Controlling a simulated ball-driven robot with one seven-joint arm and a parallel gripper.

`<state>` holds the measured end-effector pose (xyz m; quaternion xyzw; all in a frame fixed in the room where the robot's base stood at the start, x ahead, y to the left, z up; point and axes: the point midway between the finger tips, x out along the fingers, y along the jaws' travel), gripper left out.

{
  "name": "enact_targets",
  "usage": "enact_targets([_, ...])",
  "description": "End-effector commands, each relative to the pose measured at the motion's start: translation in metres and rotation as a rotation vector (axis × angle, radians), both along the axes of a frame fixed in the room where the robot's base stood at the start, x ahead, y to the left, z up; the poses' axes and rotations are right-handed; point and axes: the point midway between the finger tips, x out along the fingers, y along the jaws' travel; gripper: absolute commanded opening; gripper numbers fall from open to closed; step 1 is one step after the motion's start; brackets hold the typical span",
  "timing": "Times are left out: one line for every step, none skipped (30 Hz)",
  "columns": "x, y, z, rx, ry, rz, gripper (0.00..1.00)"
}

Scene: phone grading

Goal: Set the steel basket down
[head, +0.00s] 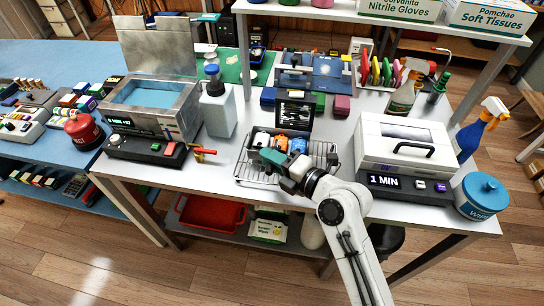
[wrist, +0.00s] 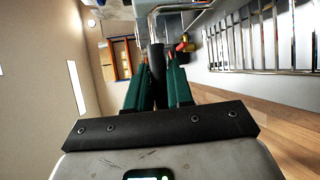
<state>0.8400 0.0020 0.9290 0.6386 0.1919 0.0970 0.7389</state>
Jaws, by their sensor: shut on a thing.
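The steel basket (head: 258,179), an open wire basket holding small dark, blue and orange items, is at the middle of the white table near its front edge in the head view. My gripper (head: 270,157), with dark green fingers, is at the basket's front side. In the wrist view my gripper (wrist: 159,80) is shut on a dark round bar, the basket's handle, between its fingers. The basket's wires (wrist: 265,45) show at the right there. My gripper hides part of the basket, and I cannot tell whether its underside touches the table.
A steel tank (head: 150,108) and a pale bottle (head: 217,112) stand left of the basket. A white lidded machine (head: 403,150) stands close on the right, with a blue tub (head: 482,195) beyond it. A dark framed panel (head: 296,110) stands upright behind the basket.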

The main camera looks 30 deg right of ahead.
Motion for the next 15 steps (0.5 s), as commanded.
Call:
enact_targets([0.0002, -0.0001, 0.0004, 0.0, -0.002, -0.001, 0.0])
enact_targets([0.0002, -0.0001, 0.0004, 0.0, -0.002, -0.001, 0.0])
enact_targets([0.0002, 0.0, 0.0003, 0.0, -0.002, -0.001, 0.0])
enact_targets([0.0002, 0.0, 0.0003, 0.0, -0.002, -0.001, 0.0])
enact_targets([0.0002, 0.0, 0.0003, 0.0, -0.002, 0.0, 0.0])
enact_targets([-0.0001, 0.0001, -0.0007, 0.0, 0.0, 0.001, 0.25])
enact_targets([-0.0001, 0.0002, -0.0007, 0.0, 0.0, 0.001, 0.28])
enact_targets([-0.0001, 0.0001, -0.0006, 0.0, 0.0, 0.001, 0.31])
enact_targets([0.0, 0.0001, -0.0005, 0.0, 0.0, 0.001, 0.35])
enact_targets([0.0, 0.0001, -0.0005, 0.0, 0.0, 0.001, 0.38])
enact_targets([0.0, 0.0001, -0.0005, 0.0, 0.0, 0.001, 0.41])
enact_targets([0.0, 0.0002, -0.0004, 0.0, 0.0, 0.0, 0.45])
enact_targets([-0.0001, 0.0001, -0.0004, 0.0, 0.0, 0.0, 0.47])
enact_targets([0.0, 0.0002, -0.0004, 0.0, 0.0, 0.001, 0.47])
enact_targets([-0.0001, 0.0001, -0.0003, 0.0, 0.0, 0.0, 0.47])
